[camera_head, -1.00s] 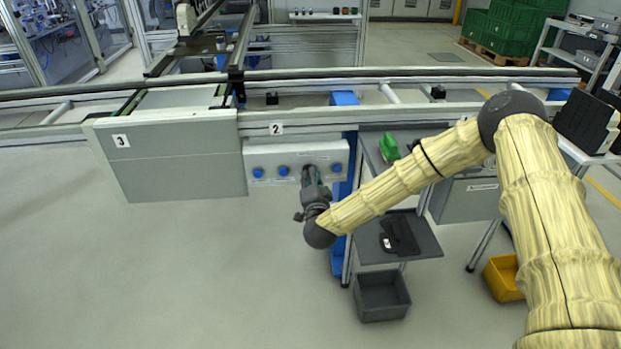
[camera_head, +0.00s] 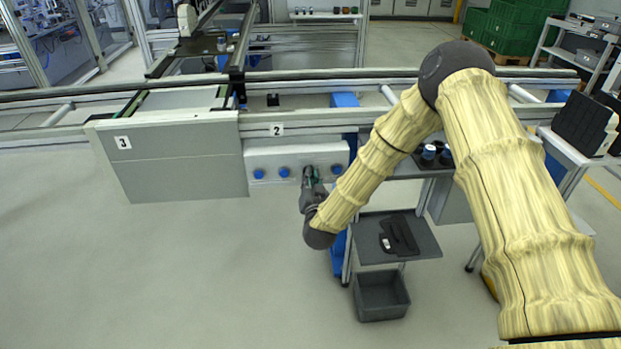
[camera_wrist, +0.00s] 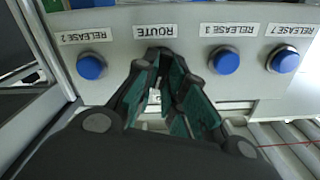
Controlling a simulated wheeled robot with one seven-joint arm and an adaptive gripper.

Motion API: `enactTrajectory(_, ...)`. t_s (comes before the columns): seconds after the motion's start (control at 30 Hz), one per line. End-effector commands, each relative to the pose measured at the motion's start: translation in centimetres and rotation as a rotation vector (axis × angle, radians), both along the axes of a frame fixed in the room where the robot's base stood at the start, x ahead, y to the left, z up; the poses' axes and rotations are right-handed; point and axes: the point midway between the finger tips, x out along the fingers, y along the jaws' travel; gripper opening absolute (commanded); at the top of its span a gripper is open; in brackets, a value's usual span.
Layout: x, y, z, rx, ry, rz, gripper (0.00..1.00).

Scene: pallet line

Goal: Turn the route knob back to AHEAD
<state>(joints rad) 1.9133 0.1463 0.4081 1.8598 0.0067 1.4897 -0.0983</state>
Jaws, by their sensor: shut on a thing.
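The pale control box (camera_head: 262,158) hangs under the rail, and its face also shows upside down in the wrist view (camera_wrist: 200,20). The ROUTE label (camera_wrist: 155,31) is in that view's upper middle. My gripper (camera_wrist: 166,62) is at the panel by this label, its fingers closed around the route knob's place. The fingers hide the knob, so its pointer and setting cannot be read. In the head view my gripper (camera_head: 308,171) reaches the box from the front. Blue buttons flank it: RELEASE 2 (camera_wrist: 91,66), RELEASE 3 (camera_wrist: 225,61) and another release button (camera_wrist: 284,60).
A large grey panel marked 3 (camera_head: 170,165) stands left of the box. Right of it, a trolley shelf (camera_head: 420,240) holds dark flat items, with a grey bin (camera_head: 381,296) below. Several cups (camera_head: 430,152) stand on its upper level. Floor at the front left is clear.

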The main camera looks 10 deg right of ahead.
Motion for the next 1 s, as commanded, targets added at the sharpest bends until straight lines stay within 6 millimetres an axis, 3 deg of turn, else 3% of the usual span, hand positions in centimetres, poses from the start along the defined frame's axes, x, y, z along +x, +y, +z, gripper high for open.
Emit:
enactTrajectory(0.4,-0.05,0.15,-0.06,-0.273,0.002,0.0,0.0)
enactTrajectory(1.0,-0.09,0.07,-0.18,-0.352,0.004,-0.001,0.0)
